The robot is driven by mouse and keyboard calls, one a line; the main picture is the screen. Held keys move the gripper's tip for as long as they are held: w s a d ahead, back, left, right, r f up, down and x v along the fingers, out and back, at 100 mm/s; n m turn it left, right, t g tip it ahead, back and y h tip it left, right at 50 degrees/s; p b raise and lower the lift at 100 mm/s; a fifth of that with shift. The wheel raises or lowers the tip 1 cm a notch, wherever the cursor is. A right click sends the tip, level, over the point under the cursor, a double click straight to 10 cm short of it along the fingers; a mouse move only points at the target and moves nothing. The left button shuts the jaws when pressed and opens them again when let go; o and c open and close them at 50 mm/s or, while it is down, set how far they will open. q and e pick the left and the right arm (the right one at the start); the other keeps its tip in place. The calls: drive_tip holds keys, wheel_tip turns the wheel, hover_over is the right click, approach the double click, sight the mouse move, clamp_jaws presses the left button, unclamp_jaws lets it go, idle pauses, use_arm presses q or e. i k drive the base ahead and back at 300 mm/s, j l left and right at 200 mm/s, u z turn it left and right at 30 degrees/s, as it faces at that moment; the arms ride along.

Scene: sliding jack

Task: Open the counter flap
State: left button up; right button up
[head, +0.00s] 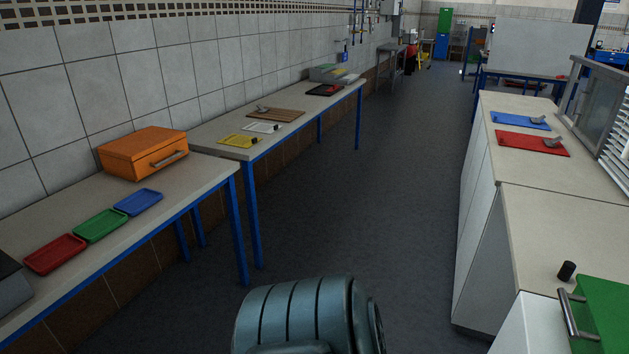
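A beige countertop (545,230) runs along the right side, with a seam across it separating a far section from a near one. The near section lies flat and level with the rest. I cannot tell for certain which section is the counter flap. A small black cylinder (566,271) stands upright on the near section. A green box (605,312) with a metal bar handle (574,312) is at the lower right, cut off by the frame. Neither of my grippers is in view; a rounded teal part of my own body shows at the bottom centre.
A red tray (533,144) and a blue tray (520,121) lie on the far counter section. A blue-legged table (190,180) on the left carries an orange box (143,153) and small trays. The grey floor (370,190) between table and counter is clear.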

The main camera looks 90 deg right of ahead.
sight(553, 238)
drive_tip(key=z, duration=4.3)
drive_tip(key=j+z, duration=0.1)
drive_tip(key=z, duration=0.6)
drive_tip(key=k+j+z, duration=0.1)
drive_tip(key=z, duration=0.2)
